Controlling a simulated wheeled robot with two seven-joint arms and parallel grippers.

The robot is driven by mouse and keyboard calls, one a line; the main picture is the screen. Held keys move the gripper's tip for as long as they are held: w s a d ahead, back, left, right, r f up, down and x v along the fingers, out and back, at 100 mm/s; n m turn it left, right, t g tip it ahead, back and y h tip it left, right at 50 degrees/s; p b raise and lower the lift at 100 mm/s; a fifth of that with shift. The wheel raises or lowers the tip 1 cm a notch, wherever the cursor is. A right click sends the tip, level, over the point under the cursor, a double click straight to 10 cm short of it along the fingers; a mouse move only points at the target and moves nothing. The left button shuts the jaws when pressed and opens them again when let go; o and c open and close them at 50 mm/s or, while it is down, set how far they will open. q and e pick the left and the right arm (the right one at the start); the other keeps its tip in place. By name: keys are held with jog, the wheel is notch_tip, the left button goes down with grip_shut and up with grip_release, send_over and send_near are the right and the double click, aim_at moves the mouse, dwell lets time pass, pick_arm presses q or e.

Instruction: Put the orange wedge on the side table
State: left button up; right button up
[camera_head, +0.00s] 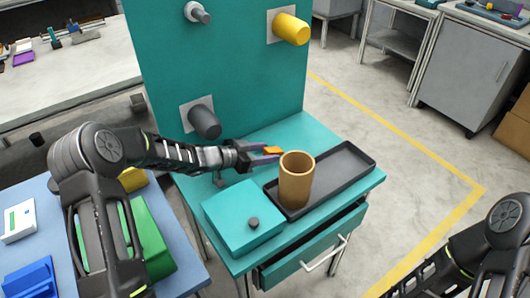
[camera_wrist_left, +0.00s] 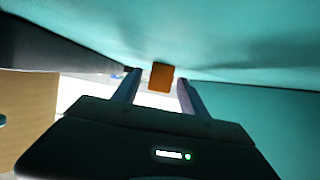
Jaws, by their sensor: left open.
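The orange wedge (camera_head: 272,150) is a small block at the teal table, by the foot of the teal upright panel. My left gripper (camera_head: 268,154) is open, with its fingers reaching to either side of the wedge. In the left wrist view, the wedge (camera_wrist_left: 161,77) shows between the fingertips (camera_wrist_left: 158,88), with a gap on each side. I cannot tell what it rests on. A light blue table (camera_head: 88,200) stands at the left, and I cannot tell for certain that it is the side table. My right gripper is out of view; only that arm shows at lower right.
A tan cylinder (camera_head: 297,180) stands upright in a dark tray (camera_head: 345,162), close right of my left gripper. A teal box (camera_head: 240,218) with a knob lies in front. The drawer (camera_head: 310,248) is partly open. Pegs, one with a yellow cylinder (camera_head: 291,29), jut from the panel (camera_head: 225,70).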

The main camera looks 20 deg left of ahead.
pick_arm(q)
jog(key=shift+r, duration=0.1)
jog(key=shift+r, duration=0.15)
jog(key=v, duration=1.2)
jog(key=shift+p, duration=0.35)
